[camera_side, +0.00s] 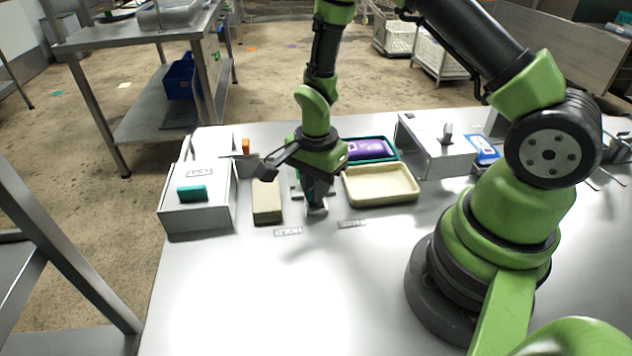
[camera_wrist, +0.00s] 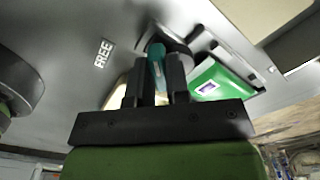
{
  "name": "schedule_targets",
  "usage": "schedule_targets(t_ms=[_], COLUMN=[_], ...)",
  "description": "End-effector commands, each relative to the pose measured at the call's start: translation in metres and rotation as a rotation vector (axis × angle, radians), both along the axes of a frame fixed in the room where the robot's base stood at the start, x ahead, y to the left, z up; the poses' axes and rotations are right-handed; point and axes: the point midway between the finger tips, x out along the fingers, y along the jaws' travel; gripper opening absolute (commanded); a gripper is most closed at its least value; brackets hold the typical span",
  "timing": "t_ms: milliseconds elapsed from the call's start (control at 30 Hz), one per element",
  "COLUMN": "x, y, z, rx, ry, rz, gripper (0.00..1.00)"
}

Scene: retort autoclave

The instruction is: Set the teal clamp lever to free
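The teal clamp lever (camera_wrist: 157,68) stands between my gripper's two dark fingers in the wrist view, and they appear closed against its sides. My gripper (camera_side: 316,207) points down at the table in the side view, where it hides most of the lever. A dark round part (camera_wrist: 178,50) shows beside the lever. The FREE label (camera_wrist: 103,53) lies on the grey surface to the left of the lever in the wrist view. In the side view, one label (camera_side: 288,231) lies left of the gripper and another (camera_side: 352,223) lies right of it.
A cream block (camera_side: 267,201) stands left of my gripper, beside a white box (camera_side: 198,207) with a teal handle. A cream tray (camera_side: 381,198) and a dark green tray holding a purple item (camera_side: 367,150) are close on the right. The front table area is clear.

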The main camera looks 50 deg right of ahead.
Motion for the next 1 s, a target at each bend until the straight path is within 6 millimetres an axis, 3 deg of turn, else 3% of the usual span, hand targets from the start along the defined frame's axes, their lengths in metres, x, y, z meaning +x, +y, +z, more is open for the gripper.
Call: schedule_targets(t_ms=[67, 467, 1000], x=[0.0000, 0.0000, 0.0001], y=[0.0000, -0.0001, -0.0005], z=[0.0001, 0.0003, 0.0004], rx=[0.000, -0.001, -0.001], ry=[0.000, 0.000, -0.001], rz=[0.000, 0.051, 0.479], gripper=[0.00, 0.00, 0.00])
